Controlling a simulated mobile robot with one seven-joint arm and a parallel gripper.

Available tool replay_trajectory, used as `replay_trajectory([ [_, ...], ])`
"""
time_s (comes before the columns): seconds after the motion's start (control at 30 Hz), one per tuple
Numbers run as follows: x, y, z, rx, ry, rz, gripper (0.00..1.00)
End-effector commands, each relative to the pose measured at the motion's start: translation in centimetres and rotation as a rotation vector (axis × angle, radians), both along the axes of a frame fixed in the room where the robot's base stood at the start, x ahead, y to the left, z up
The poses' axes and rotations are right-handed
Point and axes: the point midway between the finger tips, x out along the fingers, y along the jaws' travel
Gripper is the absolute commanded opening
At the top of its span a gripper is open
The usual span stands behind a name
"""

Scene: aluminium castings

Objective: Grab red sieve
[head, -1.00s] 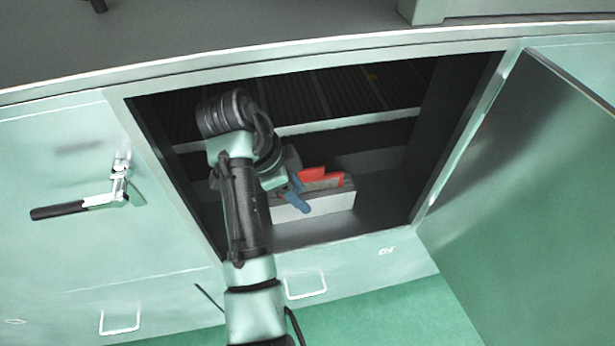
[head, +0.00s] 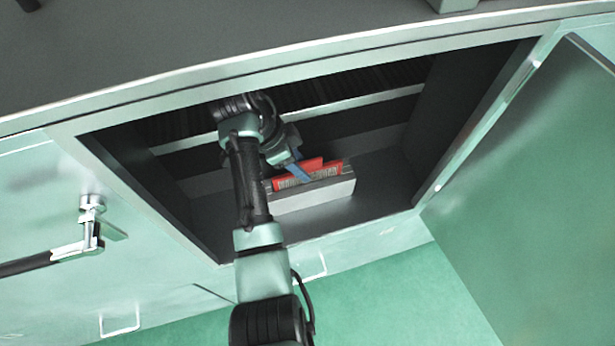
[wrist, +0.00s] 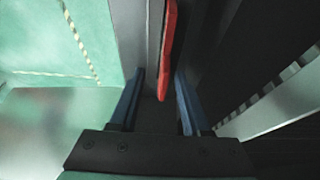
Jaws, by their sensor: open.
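The red sieve (head: 312,164) stands on edge in a pale grey box (head: 318,196) on the floor of the open cabinet. Red edges and a pale, mesh-like strip show above the box's front wall. My gripper (head: 299,171) is inside the cabinet at the sieve, its blue fingers partly covering it. In the wrist view my gripper (wrist: 160,74) is open, with a finger on either side of the red edge of the sieve (wrist: 168,50). The red edge lies nearer the right finger, and a gap shows on both sides. The sieve's lower part is hidden by the box.
The cabinet frame surrounds my arm, with a shelf edge (head: 345,105) above and behind the box. An open door (head: 530,190) stands at the right. A black-handled lever (head: 70,250) juts out at the left. The cabinet floor right of the box is clear.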

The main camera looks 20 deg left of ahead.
Motion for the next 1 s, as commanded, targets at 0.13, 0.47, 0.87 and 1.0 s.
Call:
replay_trajectory([
  [0.13, 0.3, -0.2, -0.7, -0.001, 0.002, 0.000, 0.47],
  [0.47, 1.5, -1.3, -4.2, -0.001, 0.002, 0.000, 0.47],
  [0.87, 1.7, -1.4, -5.0, 0.000, 0.000, 0.001, 0.39],
  [1.0, 1.7, -1.4, -4.9, 0.000, 0.000, 0.001, 0.13],
])
